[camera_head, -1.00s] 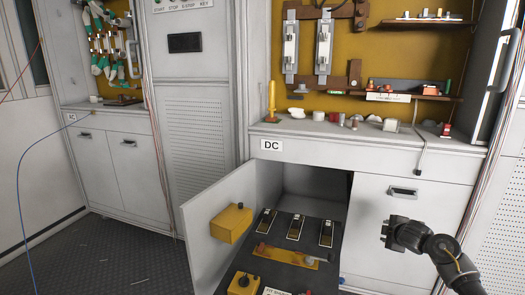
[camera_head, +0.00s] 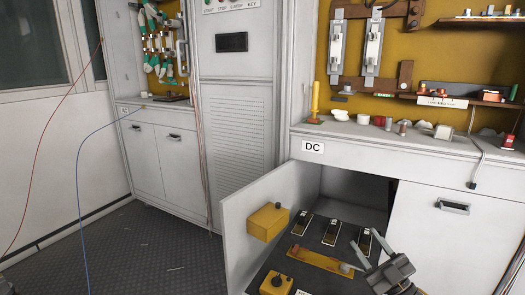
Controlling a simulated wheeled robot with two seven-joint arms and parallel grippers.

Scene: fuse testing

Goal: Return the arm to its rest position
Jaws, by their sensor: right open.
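My right gripper (camera_head: 371,265) is at the lower right, in front of the open DC cabinet. It is open, and I see nothing between its fingers. In the picture it overlaps the right side of the black test panel (camera_head: 316,268); I cannot tell whether it touches it. My right arm shows only as a short piece at the bottom edge. My left arm and gripper are out of view.
The open cabinet door (camera_head: 236,226) carries a yellow box (camera_head: 268,221). A yellow strip (camera_head: 319,258) and another yellow box (camera_head: 276,285) sit on the panel. Small parts line the counter (camera_head: 358,137).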

